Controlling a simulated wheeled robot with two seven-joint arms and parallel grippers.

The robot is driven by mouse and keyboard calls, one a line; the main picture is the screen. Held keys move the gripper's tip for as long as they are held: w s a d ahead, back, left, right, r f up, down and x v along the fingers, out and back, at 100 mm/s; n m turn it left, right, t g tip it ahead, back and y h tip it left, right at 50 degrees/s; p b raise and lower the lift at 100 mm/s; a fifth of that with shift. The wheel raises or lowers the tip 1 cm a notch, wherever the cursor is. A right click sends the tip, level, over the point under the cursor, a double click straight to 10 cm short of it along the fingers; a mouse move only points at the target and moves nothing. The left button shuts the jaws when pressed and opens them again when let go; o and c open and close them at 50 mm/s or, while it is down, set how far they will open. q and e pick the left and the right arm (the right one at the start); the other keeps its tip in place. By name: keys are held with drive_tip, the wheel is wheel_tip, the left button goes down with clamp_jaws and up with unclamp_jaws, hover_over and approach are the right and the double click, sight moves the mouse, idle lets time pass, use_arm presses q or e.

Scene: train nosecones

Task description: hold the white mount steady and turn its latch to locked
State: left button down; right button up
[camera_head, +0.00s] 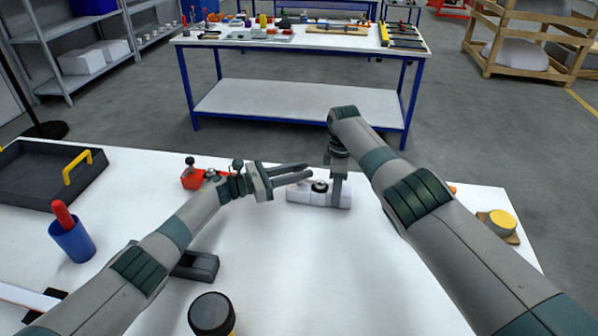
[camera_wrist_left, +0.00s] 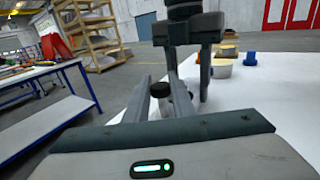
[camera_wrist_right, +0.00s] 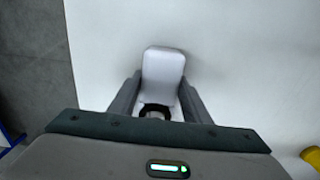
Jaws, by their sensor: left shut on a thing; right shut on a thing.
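The white mount (camera_head: 300,195) lies on the white table in the middle of the head view. Its black round latch knob (camera_head: 320,185) is on top. My right gripper (camera_head: 337,192) reaches down and is shut on the mount's right part; the right wrist view shows the mount (camera_wrist_right: 163,68) between its fingers (camera_wrist_right: 158,98), with part of a dark ring near the palm. My left gripper (camera_head: 308,173) comes in level from the left, its fingers at the latch. In the left wrist view the dark knob (camera_wrist_left: 160,90) shows between those fingers; the exact contact is partly hidden.
A red part (camera_head: 192,180) lies behind my left wrist. A blue cup (camera_head: 70,240) and dark tray (camera_head: 30,178) are at left, a black-lidded jar (camera_head: 212,314) at front, and a yellow round part (camera_head: 500,223) at right. The table's middle front is clear.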

use_arm(q)
drive_tip(key=shift+f+n+t+y, duration=0.15)
drive_tip(key=shift+n+t+y, duration=0.2)
drive_tip(key=shift+t, duration=0.25)
use_arm(e)
drive_tip(key=shift+a, duration=0.1)
use_arm(q)
drive_tip(key=shift+s+n+t+y, duration=0.1)
drive_tip(key=shift+n+t+y, duration=0.75)
drive_tip(key=shift+n+t, duration=0.45)
drive_tip(key=c, duration=1.5)
unclamp_jaws()
drive_tip(key=shift+a, duration=0.15)
drive_tip(key=v, duration=1.1)
drive_tip(key=shift+s+a, duration=0.25)
drive_tip(key=shift+s, duration=0.05)
use_arm(e)
drive_tip(key=o, duration=1.2)
